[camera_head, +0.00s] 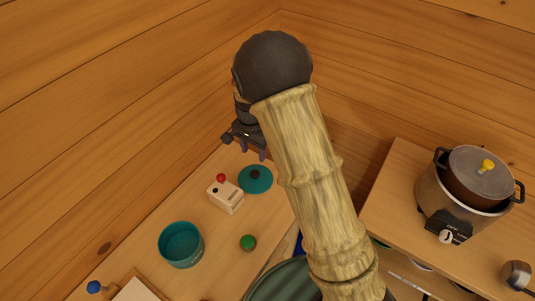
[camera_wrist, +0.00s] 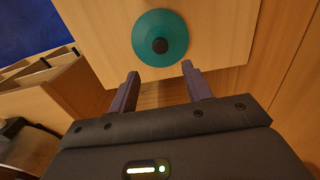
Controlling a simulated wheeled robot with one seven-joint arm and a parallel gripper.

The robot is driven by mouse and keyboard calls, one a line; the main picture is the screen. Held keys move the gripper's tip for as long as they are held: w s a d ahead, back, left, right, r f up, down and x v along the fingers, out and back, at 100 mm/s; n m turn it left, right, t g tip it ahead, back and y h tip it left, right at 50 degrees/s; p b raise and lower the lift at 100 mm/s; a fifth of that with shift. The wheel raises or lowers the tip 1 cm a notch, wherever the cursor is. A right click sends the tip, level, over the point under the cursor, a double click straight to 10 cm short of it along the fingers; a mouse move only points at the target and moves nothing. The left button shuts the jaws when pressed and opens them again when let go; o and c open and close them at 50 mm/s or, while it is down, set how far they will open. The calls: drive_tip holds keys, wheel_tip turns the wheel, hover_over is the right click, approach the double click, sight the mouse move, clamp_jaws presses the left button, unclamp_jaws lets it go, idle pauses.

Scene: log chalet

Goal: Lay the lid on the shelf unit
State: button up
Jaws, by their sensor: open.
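The teal lid (camera_head: 256,187) with a dark round knob lies flat, knob up, near the far end of the wooden surface on the left. In the wrist view, the lid (camera_wrist: 146,28) lies beyond the fingertips near the surface's edge. My gripper (camera_head: 253,151) is open and empty, above and apart from the lid; its fingers (camera_wrist: 160,72) point toward the knob. My arm hides part of the middle of the head view. A wooden unit (camera_head: 393,192) with open space below its top stands on the right; it may be the shelf unit.
A cream box (camera_head: 226,197) with a red knob stands beside the lid. An open teal pot (camera_head: 182,257), a green ball (camera_head: 248,242) and a blue-knobbed object (camera_head: 94,287) are nearer.

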drive_tip(key=s+d+r+n+t, duration=0.1)
drive_tip(key=s+d+r+n, duration=0.2)
drive_tip(key=s+d, duration=0.4)
drive_tip(key=s+d+r+n+t, duration=0.1)
drive_tip(key=s+d+r+n, duration=0.3)
drive_tip(key=s, duration=0.7)
drive_tip(key=d+r, duration=0.2)
drive_tip(key=d, duration=0.2)
drive_tip(key=shift+s+d+r+t, duration=0.15)
drive_tip(key=shift+s+d+t, duration=0.1)
drive_tip(key=shift+s+t, duration=0.1)
